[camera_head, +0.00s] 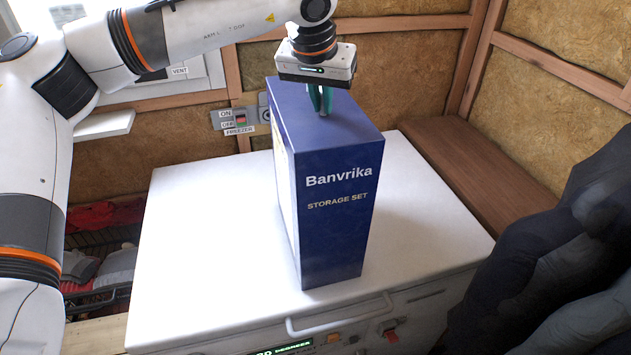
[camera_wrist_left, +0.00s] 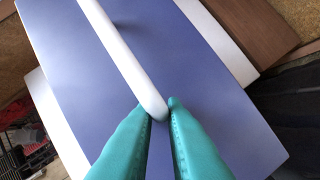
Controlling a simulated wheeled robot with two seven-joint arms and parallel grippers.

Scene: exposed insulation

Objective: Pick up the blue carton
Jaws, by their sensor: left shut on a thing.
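The blue carton (camera_head: 335,205), marked "Banvrika STORAGE SET", is upright at the middle of the white freezer lid (camera_head: 205,240). Its bottom appears to be at the lid; I cannot tell if there is a gap. My left gripper (camera_head: 320,108) points down at the carton's top with its teal fingers close together. In the left wrist view the carton's blue top (camera_wrist_left: 215,95) fills most of the picture. A white handle (camera_wrist_left: 122,55) runs across it, and the left gripper's fingertips (camera_wrist_left: 160,106) are closed on the handle's near end. My right gripper is not in view.
A freezer switch panel (camera_head: 239,121) is on the wall behind. A wooden ledge (camera_head: 455,170) runs along the right. Dark clothing-like material (camera_head: 570,265) stands at the lower right. A basket with clothes (camera_head: 100,250) is left of the freezer. The lid around the carton is clear.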

